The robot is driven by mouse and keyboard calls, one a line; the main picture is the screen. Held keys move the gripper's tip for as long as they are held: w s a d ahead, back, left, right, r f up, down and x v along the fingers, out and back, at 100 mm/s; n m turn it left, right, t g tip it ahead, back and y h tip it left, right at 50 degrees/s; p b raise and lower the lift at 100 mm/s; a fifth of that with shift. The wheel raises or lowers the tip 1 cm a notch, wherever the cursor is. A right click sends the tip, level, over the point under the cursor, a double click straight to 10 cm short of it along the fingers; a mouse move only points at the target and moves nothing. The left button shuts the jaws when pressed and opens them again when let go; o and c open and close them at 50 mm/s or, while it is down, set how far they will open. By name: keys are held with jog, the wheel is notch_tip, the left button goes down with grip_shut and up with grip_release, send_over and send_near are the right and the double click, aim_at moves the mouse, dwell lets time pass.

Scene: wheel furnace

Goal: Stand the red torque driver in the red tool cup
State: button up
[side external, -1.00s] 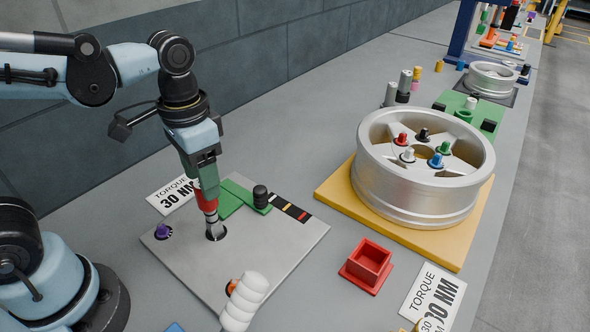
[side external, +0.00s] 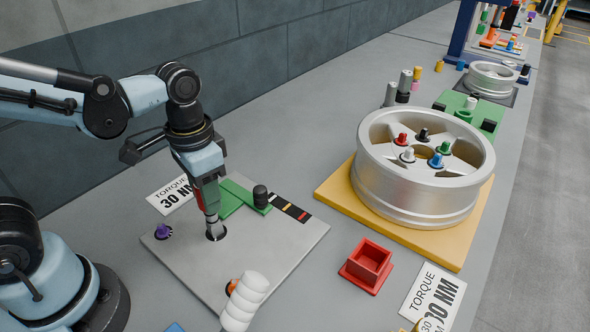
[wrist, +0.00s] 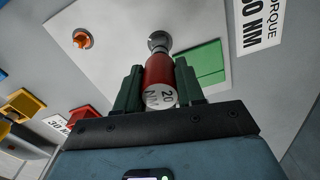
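The red torque driver (wrist: 160,78) stands upright with its metal tip at the round metal socket (side external: 216,233) in a grey plate. My gripper (side external: 207,205) is lowered over its handle. In the wrist view the green fingers of my gripper (wrist: 160,75) flank the red handle closely on both sides. I cannot tell whether they press on it. In the side view a finger hides most of the handle. The red tool cup (side external: 368,263), a square open box on a red base, stands apart to the right of the plate and looks empty.
The grey plate (side external: 285,240) also carries a purple knob (side external: 162,231), a green block (side external: 238,196) and a black knob (side external: 260,196). A white ribbed handle (side external: 243,301) rises at the front. A silver wheel (side external: 424,190) on a yellow base stands beyond the cup.

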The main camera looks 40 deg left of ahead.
grip_shut()
jog(key=shift+r, duration=2.5)
